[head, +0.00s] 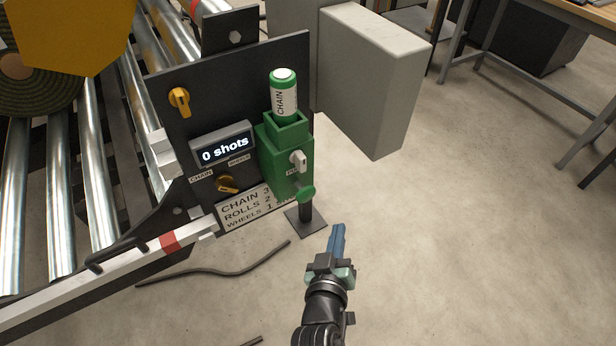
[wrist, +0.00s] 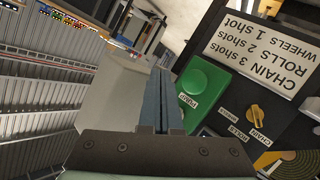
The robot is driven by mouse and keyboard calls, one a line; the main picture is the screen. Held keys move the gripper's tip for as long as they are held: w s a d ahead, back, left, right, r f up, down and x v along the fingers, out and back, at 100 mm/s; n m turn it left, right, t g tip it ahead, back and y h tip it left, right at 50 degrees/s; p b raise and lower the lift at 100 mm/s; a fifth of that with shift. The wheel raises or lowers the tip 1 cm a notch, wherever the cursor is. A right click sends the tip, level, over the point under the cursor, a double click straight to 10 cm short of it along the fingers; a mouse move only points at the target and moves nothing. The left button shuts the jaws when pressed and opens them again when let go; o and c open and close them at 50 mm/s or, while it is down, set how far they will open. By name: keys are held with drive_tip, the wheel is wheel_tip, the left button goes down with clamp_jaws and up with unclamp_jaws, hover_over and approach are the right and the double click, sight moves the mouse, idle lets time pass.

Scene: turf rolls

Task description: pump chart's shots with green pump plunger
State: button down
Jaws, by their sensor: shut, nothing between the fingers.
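The green pump (head: 286,150) is fixed to the right side of a black panel, with a green bottle labelled CHAIN (head: 284,95) standing in its top. Its round green plunger (head: 306,194) sticks out low on the front; it also shows in the wrist view (wrist: 203,80), beside a PUMP label. The display (head: 224,146) reads "0 shots". The white chart (head: 245,205) below lists chain 3, rolls 2 and wheels 1; it reads clearly in the wrist view (wrist: 265,40). My gripper (head: 337,232) is shut and empty, below and right of the plunger, apart from it.
A yellow selector knob (head: 227,184) sits under the display, and another yellow handle (head: 180,100) is at the panel's upper left. A conveyor with metal rollers (head: 58,215) stands left. A grey box (head: 375,75) is behind the panel.

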sight(306, 195)
drive_tip(key=shift+s+f, duration=0.45)
drive_tip(key=shift+f, duration=0.2)
drive_tip(key=w+a+b, duration=0.5)
drive_tip(key=w, duration=0.2)
drive_tip(key=shift+w+a, duration=0.15)
idle(1.9)
drive_tip(key=shift+w+a+b, duration=0.2)
drive_tip(key=shift+w+b, duration=0.1)
drive_tip(key=shift+b, duration=0.1)
